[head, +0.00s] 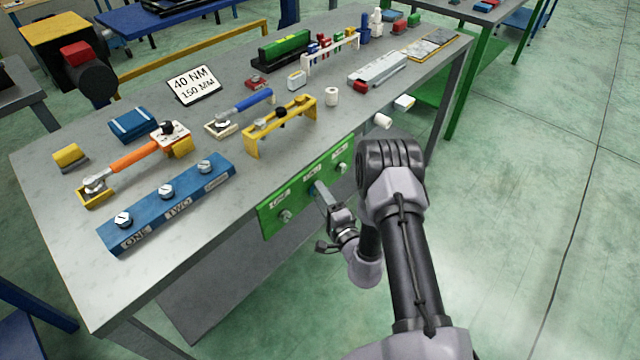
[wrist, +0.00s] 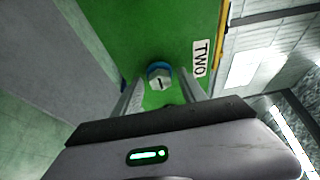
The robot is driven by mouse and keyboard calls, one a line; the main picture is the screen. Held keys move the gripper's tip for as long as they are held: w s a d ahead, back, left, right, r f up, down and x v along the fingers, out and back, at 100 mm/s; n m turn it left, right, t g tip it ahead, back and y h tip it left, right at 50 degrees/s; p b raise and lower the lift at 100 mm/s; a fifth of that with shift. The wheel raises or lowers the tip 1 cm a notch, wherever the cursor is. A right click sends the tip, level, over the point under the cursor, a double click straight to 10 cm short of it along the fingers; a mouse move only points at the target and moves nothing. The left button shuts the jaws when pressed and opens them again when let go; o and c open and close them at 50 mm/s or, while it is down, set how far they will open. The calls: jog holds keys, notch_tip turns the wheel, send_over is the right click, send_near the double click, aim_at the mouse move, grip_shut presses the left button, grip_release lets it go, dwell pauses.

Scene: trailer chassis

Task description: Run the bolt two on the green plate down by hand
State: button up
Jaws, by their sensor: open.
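The green plate (head: 268,214) hangs upright on the front side of the grey table. Its middle bolt, bolt two (wrist: 159,80), shows in the wrist view as a silver hex head with a dark mark and a blue ring behind it. The label TWO (wrist: 200,58) is beside it. My gripper (head: 320,192) faces the plate at the middle bolt and largely hides it in the head view. In the wrist view my gripper (wrist: 161,90) is open, one finger on each side of the bolt head; I cannot tell whether either touches it.
The plate's other bolts (head: 286,216) and (head: 343,168) stick out on either side. On the table above are a blue block (head: 150,226) with three bolts, an orange-handled wrench (head: 135,157), a blue-handled wrench (head: 250,100), a yellow bracket (head: 253,146) and a 40 NM sign (head: 193,86).

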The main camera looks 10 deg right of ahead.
grip_shut()
jog(key=shift+a+r, duration=0.1)
jog(key=shift+r+m+p, duration=0.1)
jog(key=shift+m+p, duration=0.2)
